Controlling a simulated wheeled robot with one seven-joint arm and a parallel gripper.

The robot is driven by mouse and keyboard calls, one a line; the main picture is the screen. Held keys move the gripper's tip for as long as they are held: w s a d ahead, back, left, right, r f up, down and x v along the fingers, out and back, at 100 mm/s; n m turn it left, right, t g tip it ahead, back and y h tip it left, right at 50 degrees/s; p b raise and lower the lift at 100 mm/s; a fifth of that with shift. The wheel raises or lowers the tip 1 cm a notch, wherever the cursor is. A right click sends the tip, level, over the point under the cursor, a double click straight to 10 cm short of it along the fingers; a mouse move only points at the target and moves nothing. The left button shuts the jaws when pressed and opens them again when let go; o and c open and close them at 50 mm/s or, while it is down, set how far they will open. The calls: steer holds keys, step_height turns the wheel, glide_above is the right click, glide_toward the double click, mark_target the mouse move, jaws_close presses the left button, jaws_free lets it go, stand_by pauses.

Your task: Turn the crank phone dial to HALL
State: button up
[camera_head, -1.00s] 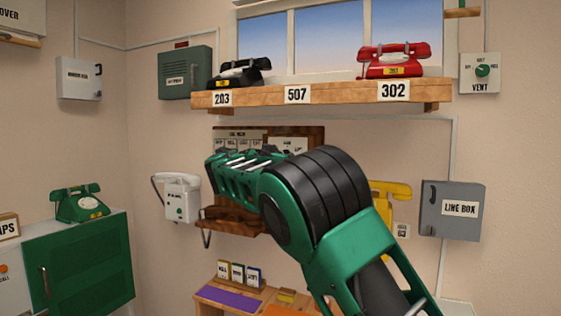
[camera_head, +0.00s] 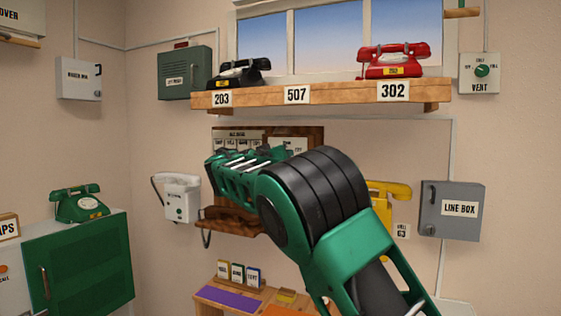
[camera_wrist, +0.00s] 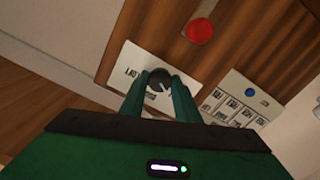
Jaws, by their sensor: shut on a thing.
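The crank phone (camera_head: 317,133) is a brown wooden box on the back wall, largely hidden behind my arm in the head view. In the wrist view its wooden face (camera_wrist: 235,35) is tilted. It carries a white plate (camera_wrist: 124,78) with a round black dial (camera_wrist: 159,77). My gripper (camera_wrist: 159,85) is shut on the dial, with one green finger on each side. A light pointer mark shows on the dial, slanting down and right. The plate's lettering is partly hidden by the fingers, and I cannot read the pointed position.
A red button (camera_wrist: 200,30) and a white panel (camera_wrist: 234,100) of labelled buttons are beside the dial. Below the phone is a wooden ledge (camera_head: 230,222). A white wall phone (camera_head: 180,200) hangs at left, a yellow phone (camera_head: 392,190) at right.

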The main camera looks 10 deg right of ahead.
steer(key=shift+w+a+r, duration=0.1)
steer(key=shift+a, duration=0.25)
steer(key=o, duration=1.1)
steer(key=shift+c, duration=0.2)
steer(key=shift+d, duration=0.15)
steer(key=v, duration=1)
steer(key=shift+s+a, duration=0.25)
steer(key=shift+s, duration=0.05)
